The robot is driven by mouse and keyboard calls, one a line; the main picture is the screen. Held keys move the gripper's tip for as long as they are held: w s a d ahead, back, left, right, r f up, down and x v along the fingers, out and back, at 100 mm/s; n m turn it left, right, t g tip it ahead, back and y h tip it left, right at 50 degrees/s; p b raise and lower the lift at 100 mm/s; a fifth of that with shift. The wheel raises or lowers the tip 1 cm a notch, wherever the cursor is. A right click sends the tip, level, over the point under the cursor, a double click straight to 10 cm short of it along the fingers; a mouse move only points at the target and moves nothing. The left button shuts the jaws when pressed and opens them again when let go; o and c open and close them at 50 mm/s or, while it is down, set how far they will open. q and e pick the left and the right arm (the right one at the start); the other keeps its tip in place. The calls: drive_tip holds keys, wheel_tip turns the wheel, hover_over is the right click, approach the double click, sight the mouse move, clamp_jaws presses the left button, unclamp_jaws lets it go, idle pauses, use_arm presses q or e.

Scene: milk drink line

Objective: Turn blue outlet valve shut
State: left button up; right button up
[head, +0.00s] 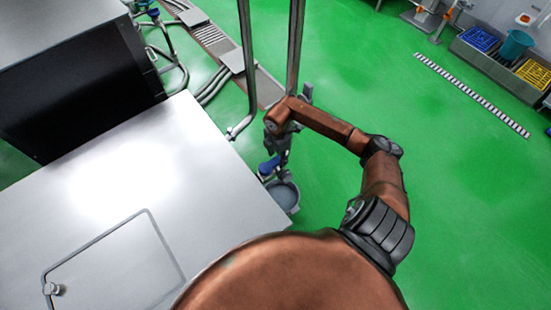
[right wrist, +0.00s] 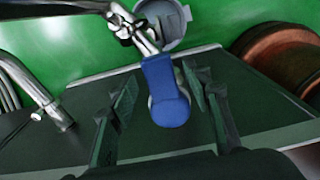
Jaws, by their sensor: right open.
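The blue outlet valve handle (head: 268,166) shows small at the right edge of the steel cabinet top in the head view. In the right wrist view the blue handle (right wrist: 165,95) is a rounded lever on a metal pipe fitting (right wrist: 134,28). My right gripper (head: 281,148) is over the valve. In the right wrist view its open fingers (right wrist: 160,82) stand one on each side of the handle, with a gap on both sides. Part of the valve is hidden by my gripper in the head view. My left gripper is not in view.
A grey round container (head: 286,197) is below the valve, beside the cabinet top (head: 110,190). Upright metal posts (head: 295,50) stand just beyond my arm. Pipes (head: 215,85) and a floor drain (head: 215,42) lie behind.

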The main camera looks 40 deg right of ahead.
drive_tip(key=shift+f, duration=0.6)
clamp_jaws()
idle(0.3)
